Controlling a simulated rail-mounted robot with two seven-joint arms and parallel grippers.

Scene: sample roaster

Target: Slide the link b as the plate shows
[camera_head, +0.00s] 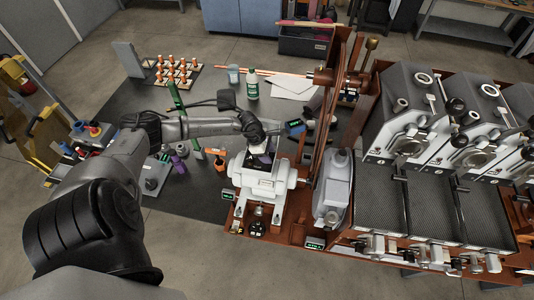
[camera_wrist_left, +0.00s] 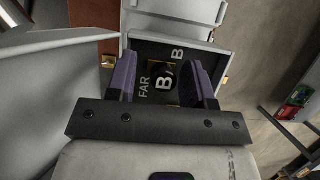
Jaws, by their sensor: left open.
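The link b shows in the left wrist view as a dark knob (camera_wrist_left: 164,78) with a white B, set in a dark recessed plate (camera_wrist_left: 144,88) with a brass-edged slot. The plate carries the letters FAR and another B. The two purple fingers of my left gripper (camera_wrist_left: 164,66) stand open on either side of the knob, with gaps to it. In the head view my left gripper (camera_head: 262,149) is over the top of the white machine (camera_head: 263,182), and my wrist hides the knob. My right gripper is not in view.
Grey roaster units (camera_head: 412,105) with dark mesh trays (camera_head: 410,210) fill the right side. A copper-brown upright frame (camera_head: 337,100) stands just right of the white machine.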

